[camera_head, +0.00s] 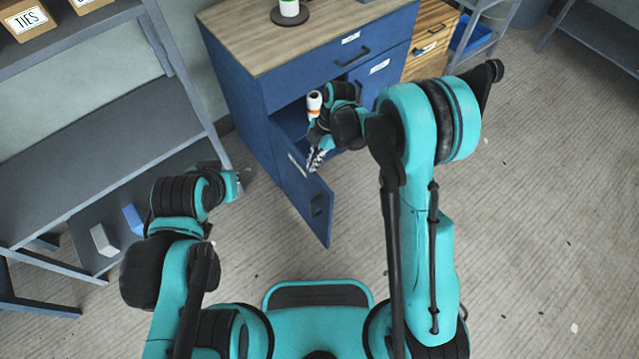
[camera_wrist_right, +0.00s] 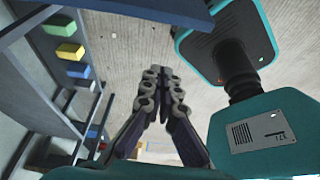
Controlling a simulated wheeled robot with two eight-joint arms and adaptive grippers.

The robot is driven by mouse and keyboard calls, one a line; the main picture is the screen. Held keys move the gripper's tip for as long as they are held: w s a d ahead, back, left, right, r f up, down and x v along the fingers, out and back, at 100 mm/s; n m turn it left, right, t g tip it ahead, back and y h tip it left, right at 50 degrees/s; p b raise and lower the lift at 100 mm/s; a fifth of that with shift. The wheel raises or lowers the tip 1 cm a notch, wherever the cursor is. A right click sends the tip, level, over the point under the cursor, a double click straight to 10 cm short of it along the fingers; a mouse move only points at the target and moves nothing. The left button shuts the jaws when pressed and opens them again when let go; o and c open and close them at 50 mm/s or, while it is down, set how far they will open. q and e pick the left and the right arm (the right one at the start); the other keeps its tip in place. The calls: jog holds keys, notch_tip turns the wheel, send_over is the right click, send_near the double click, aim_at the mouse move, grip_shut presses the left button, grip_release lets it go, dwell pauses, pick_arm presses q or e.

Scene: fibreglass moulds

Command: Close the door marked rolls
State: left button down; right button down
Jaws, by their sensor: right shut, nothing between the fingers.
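The blue cabinet (camera_head: 237,98) has its left lower door (camera_head: 297,187) swung wide open. That door carries a pale label and a dark handle (camera_head: 317,205); the label is too small to read. My right gripper (camera_head: 315,160) is at the inner side of the open door, close to its upper edge; I cannot tell whether it touches. In the wrist view the right gripper (camera_wrist_right: 163,75) has its fingers together and empty. My left gripper (camera_head: 238,184) is left of the door and apart from it; its fingers do not show clearly.
A white bottle with an orange band (camera_head: 314,103) shows at the cabinet opening. The drawer (camera_head: 335,62) above and the right door (camera_head: 376,80) look shut. A grey shelf (camera_head: 110,150) stands at left.

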aim_at(316, 179)
jog(key=shift+w+d+f+b, duration=0.1)
jog(key=shift+f+b, duration=1.15)
jog(key=shift+f, duration=1.25)
jog(key=shift+w+d+f+b, duration=0.1)
jog(key=shift+f+b, duration=1.15)
jog(key=shift+f, duration=1.25)
jog(key=shift+d+n, duration=0.1)
jog(key=shift+n, duration=0.2)
